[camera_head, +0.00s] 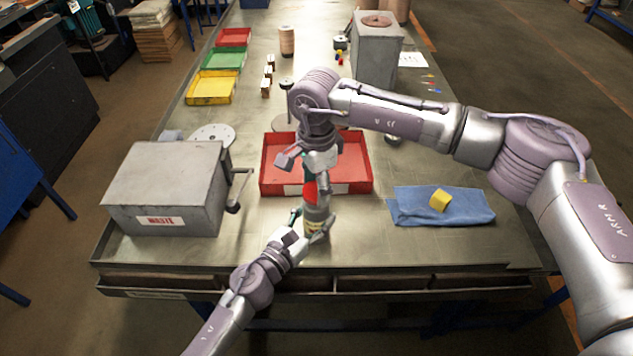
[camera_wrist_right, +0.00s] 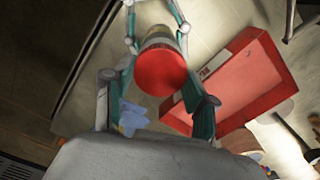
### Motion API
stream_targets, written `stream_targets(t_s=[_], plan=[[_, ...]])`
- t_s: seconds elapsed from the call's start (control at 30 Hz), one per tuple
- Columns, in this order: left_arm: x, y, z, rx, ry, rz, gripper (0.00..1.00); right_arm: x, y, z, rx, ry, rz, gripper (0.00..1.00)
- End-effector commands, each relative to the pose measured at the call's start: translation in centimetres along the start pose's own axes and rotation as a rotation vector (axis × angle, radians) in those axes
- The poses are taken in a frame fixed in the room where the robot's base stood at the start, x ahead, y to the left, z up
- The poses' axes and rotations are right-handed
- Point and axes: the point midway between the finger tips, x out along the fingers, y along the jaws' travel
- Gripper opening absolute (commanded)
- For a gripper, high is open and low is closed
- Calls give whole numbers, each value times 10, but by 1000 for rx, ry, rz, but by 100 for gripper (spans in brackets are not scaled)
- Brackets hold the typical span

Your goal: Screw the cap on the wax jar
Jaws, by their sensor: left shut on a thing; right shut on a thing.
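The wax jar (camera_head: 317,213) stands upright near the table's front edge, a grey-green body with a pale label. My left gripper (camera_head: 308,228) is shut on its body, low down. The red cap (camera_head: 311,191) is at the jar's mouth, and my right gripper (camera_head: 316,184) is shut on it from above. In the right wrist view the round red cap (camera_wrist_right: 160,72) sits between my right gripper's fingers (camera_wrist_right: 158,88), with the jar (camera_wrist_right: 160,32) right behind it. Whether the threads are engaged cannot be told.
A red tray (camera_head: 350,187) lies just behind the jar. A grey waste box (camera_head: 165,185) with a side crank stands at left. A blue cloth (camera_head: 470,209) with a yellow block (camera_head: 440,200) lies at right. Bare table shows between the waste box and the jar.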

Motion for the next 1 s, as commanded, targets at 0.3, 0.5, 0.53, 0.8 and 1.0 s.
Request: stream_targets(t_s=[0.3,0.5,0.53,0.8,1.0], plan=[[0,0,1,0,-1,0,0,0,0,0,0,0,0,43],[0,0,1,0,-1,1,0,4,0,0,0,1,0,43],[0,0,1,0,-1,1,0,4,0,0,0,1,0,43],[0,0,1,0,-1,1,0,10,0,0,0,1,-1,43],[0,0,1,0,-1,1,0,11,0,0,24,0,-1,43]])
